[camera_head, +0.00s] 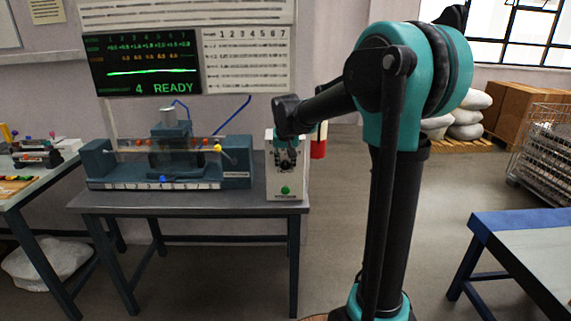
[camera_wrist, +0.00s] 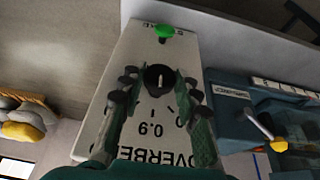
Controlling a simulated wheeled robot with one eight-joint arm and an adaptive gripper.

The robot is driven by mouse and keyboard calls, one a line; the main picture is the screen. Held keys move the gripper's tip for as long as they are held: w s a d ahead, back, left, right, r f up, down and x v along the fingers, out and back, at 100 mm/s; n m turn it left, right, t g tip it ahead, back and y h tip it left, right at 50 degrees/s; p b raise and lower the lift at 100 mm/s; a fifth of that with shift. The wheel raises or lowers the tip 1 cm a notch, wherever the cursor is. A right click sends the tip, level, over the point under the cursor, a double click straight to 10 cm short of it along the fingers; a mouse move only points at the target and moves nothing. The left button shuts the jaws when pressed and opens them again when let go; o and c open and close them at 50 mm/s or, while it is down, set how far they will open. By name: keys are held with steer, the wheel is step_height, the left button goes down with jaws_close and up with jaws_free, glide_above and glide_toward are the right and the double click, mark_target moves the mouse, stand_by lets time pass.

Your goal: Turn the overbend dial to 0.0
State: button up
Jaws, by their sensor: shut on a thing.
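The overbend dial (camera_wrist: 158,79) is a black round knob with a pale pointer line, on the face of a light control box (camera_head: 286,179). In the wrist view the box lettering is upside down, with "0.9" and part of "OVERBEND" readable below the dial. My gripper (camera_wrist: 157,84) has one finger on each side of the dial and is shut on it. In the head view my gripper (camera_head: 288,145) is at the upper part of the box and hides the dial. The dial's exact setting cannot be read.
A green button (camera_head: 285,190) is low on the box; it also shows in the wrist view (camera_wrist: 163,31). The blue tube machine (camera_head: 235,165) with a yellow-knobbed lever (camera_wrist: 278,145) stands close beside the box. A wall screen (camera_head: 145,65) reads "4 READY".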

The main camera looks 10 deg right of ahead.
steer(key=shift+a+h, duration=0.15)
steer(key=shift+h, duration=0.15)
steer(key=h, duration=0.1)
steer(key=n+h, duration=0.1)
steer(key=h, duration=0.1)
steer(key=shift+a, duration=0.3)
steer(key=h, duration=0.2)
steer(key=n+h, duration=0.1)
steer(key=h, duration=0.1)
steer(key=shift+a+f+h, duration=0.15)
steer(key=shift+f+h, duration=0.05)
steer(key=shift+h, duration=0.1)
stand_by(0.3)
steer(key=o, duration=1.1)
steer(key=shift+o, duration=0.2)
steer(key=v, duration=1.2)
steer(key=shift+w+a, duration=0.15)
steer(key=shift+w, duration=0.05)
steer(key=shift+f, duration=0.15)
